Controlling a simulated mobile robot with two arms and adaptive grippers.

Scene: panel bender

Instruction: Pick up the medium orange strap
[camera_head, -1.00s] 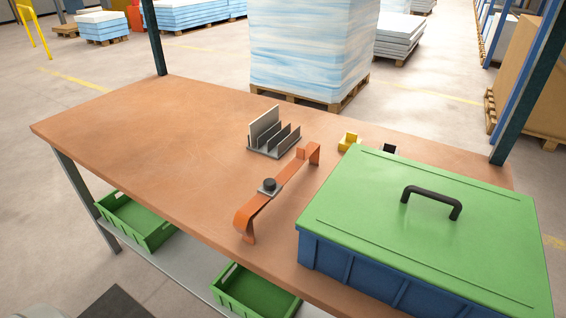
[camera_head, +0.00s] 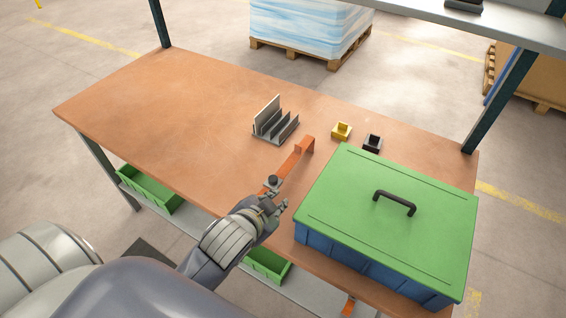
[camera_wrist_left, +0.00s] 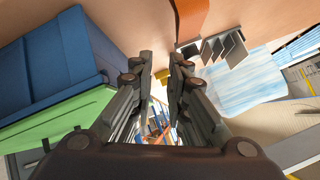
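The orange strap (camera_head: 293,161) lies on the brown tabletop, left of the green-lidded blue box. It has a raised far end and a dark knob (camera_head: 272,180) near its middle. My left gripper (camera_head: 277,197) is over its near half and hides that part. In the left wrist view, the two fingers (camera_wrist_left: 163,56) are apart with nothing held between them. The strap (camera_wrist_left: 191,18) shows there at the top, beyond the right-hand fingertip and not between the fingers. I cannot tell whether a finger touches it. My right gripper is not in view.
The blue box with green lid (camera_head: 400,205) and black handle stands close right of the gripper. A grey slotted rack (camera_head: 275,128), a yellow block (camera_head: 341,130) and a dark block (camera_head: 373,142) stand behind. The table's left side is clear. Green bins (camera_head: 150,188) sit below.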

